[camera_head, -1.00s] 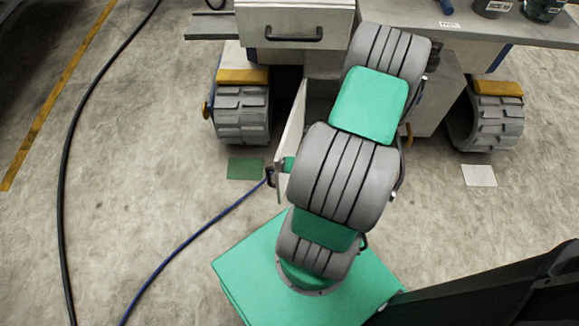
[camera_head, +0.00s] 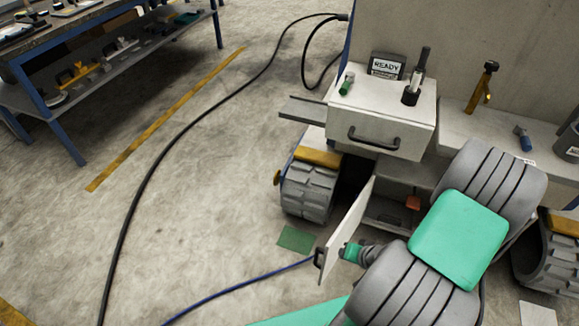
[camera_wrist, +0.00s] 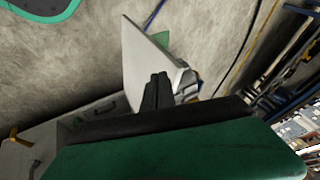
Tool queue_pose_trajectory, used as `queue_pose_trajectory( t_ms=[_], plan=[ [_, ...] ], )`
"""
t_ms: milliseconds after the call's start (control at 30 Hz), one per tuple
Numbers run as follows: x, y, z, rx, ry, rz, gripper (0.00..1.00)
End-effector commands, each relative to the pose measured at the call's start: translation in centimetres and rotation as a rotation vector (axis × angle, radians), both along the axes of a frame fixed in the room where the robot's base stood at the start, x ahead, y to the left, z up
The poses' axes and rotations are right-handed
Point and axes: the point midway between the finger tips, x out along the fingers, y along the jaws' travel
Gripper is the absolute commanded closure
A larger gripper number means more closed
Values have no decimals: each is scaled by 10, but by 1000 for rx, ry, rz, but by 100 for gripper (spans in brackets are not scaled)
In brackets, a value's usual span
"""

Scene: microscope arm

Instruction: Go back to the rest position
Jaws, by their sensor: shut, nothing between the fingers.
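My gripper (camera_wrist: 157,88) shows in the wrist view as two dark fingers pressed together, shut and empty. A white door panel (camera_wrist: 146,62) stands right behind the fingertips in that view; I cannot tell whether they touch. In the head view my arm fills the lower right, and its green and grey end section is beside the inner side of the open cabinet door (camera_head: 346,228). The fingers themselves are hidden or too small to make out there.
The white drawer unit (camera_head: 380,118) has a black handle and carries a READY sign (camera_head: 386,67). A red-orange block (camera_head: 413,203) sits inside the open cabinet. A black cable (camera_head: 150,180) and a blue cable (camera_head: 245,284) cross the floor. A shelved bench (camera_head: 95,90) stands at upper left.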

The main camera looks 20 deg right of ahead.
Motion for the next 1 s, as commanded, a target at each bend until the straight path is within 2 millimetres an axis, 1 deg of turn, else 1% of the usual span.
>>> queue_pose_trajectory(
  t_ms=[33, 67, 100, 167, 200, 233, 267, 300, 367, 400, 500, 600, 667, 733, 1000],
  plan=[
    [14, 2, 47, -34, 16, 83, 100],
    [20, 6, 71, -51, 37, 137, 100],
    [28, 13, 105, -78, 69, 208, 100],
    [38, 27, 158, -125, 120, 303, 100],
    [42, 36, 193, -157, 151, 353, 100],
    [45, 44, 218, -181, 173, 383, 100],
    [46, 52, 243, -204, 190, 409, 100],
    [47, 63, 277, -235, 211, 438, 100],
    [45, 80, 326, -279, 235, 471, 100],
    [42, 92, 358, -304, 245, 483, 100],
    [28, 117, 423, -346, 258, 497, 100],
    [13, 133, 461, -363, 263, 496, 100],
    [8, 137, 472, -366, 264, 494, 100],
    [4, 139, 475, -366, 266, 491, 100],
    [4, 139, 473, -365, 268, 490, 100]
  ],
)
